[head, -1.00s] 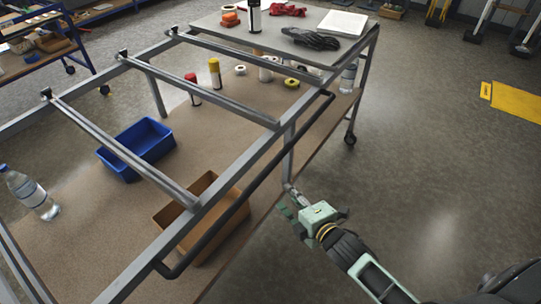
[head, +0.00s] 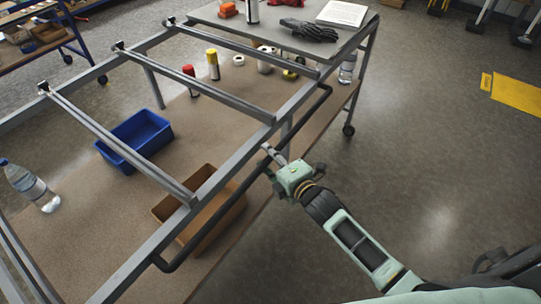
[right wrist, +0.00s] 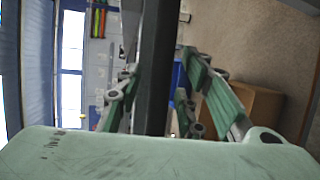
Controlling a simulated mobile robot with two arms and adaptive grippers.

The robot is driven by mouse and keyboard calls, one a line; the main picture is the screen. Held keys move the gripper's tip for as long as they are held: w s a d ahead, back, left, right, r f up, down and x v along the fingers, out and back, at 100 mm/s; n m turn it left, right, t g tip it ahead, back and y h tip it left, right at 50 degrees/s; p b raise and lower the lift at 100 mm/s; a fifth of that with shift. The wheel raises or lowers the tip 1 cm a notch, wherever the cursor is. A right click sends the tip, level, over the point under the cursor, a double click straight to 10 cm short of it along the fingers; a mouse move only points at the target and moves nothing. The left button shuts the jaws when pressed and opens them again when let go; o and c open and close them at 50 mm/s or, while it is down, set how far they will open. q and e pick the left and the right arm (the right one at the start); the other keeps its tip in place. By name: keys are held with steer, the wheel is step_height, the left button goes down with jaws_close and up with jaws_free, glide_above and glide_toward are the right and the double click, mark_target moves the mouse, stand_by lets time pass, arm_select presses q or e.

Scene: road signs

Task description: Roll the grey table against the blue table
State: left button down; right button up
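The grey table (head: 225,107) is a wheeled metal frame with open top bars, a brown lower shelf and a black push handle (head: 228,205) along its near right side. The blue table (head: 75,45), with blue legs and wheels, stands at the upper left, apart from the grey table. My right gripper (head: 270,158) is at the handle's middle stretch. In the right wrist view, the open fingers (right wrist: 160,95) stand on either side of a dark bar (right wrist: 157,70), with gaps visible; contact cannot be told. My left gripper is not in view.
The grey table carries a blue bin (head: 135,140), a brown bin (head: 200,208), a water bottle (head: 31,185) and spray cans on its shelf. Black gloves (head: 308,31) lie on its solid top end.

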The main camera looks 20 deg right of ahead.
jaws_close()
stand_by(0.4)
steer(key=shift+w, duration=0.1)
